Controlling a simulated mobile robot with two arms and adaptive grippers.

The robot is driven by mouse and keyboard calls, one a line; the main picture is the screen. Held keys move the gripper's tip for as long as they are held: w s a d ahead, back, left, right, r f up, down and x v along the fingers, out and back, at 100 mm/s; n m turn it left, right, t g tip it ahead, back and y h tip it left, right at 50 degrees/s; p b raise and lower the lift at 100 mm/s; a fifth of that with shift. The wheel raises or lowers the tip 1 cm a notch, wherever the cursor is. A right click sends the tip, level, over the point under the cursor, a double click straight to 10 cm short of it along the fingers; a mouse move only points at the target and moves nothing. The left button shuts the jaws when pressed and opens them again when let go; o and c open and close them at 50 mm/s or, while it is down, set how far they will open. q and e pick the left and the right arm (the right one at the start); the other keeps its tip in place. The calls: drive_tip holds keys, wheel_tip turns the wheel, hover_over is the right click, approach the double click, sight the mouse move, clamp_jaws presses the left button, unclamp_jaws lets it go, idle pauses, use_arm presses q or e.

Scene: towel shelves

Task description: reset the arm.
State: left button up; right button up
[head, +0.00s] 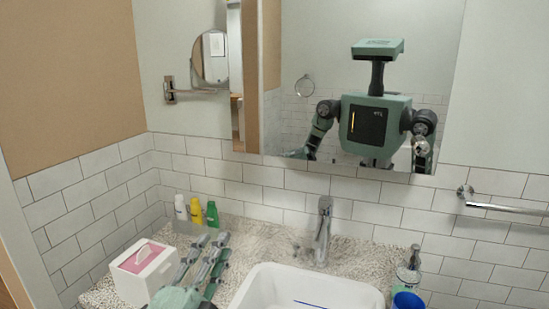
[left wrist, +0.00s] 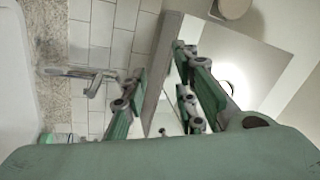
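My left gripper (head: 210,240) reaches up from the bottom of the head view, over the counter between the tissue box and the sink. Its fingers are apart with nothing between them. In the left wrist view the green fingers (left wrist: 158,95) are also spread and empty, with tiles and the mirror edge behind them. My right gripper does not show directly in either view. The mirror (head: 300,40) reflects my head, my torso and parts of both arms.
A white tissue box (head: 140,285) stands left of my gripper, with several bottles (head: 195,211) behind it. The white sink (head: 265,283), faucet (head: 322,230), soap dispenser (head: 410,262) and blue cup (head: 407,300) lie to the right.

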use_arm(q)
drive_tip(key=s+a+f+n+g+y, duration=0.2)
drive_tip(key=s+a+f+n+g, duration=0.15)
drive_tip(key=f, duration=0.35)
drive_tip(key=s+a+f+n+g+y, duration=0.2)
drive_tip(key=s+f+n, duration=0.15)
drive_tip(key=f, duration=0.45)
drive_tip(key=s+a+f+n+g+y, duration=0.2)
drive_tip(key=s+a+f+n+g, duration=0.15)
drive_tip(key=f, duration=0.35)
drive_tip(key=s+f+n+g, duration=0.2)
drive_tip(key=s+f+g, duration=0.3)
drive_tip(key=s, duration=0.4)
drive_tip(key=s+f+n+g, duration=0.3)
drive_tip(key=s+f, duration=0.4)
drive_tip(key=s, duration=0.2)
wheel_tip(320, 180, down, 25)
drive_tip(key=s+g, duration=0.1)
drive_tip(key=s, duration=0.1)
drive_tip(key=s+a+f+m+g, duration=0.1)
drive_tip(key=s+a+f, duration=0.2)
drive_tip(key=s+f, duration=1.3)
drive_tip(key=shift+s, duration=0.4)
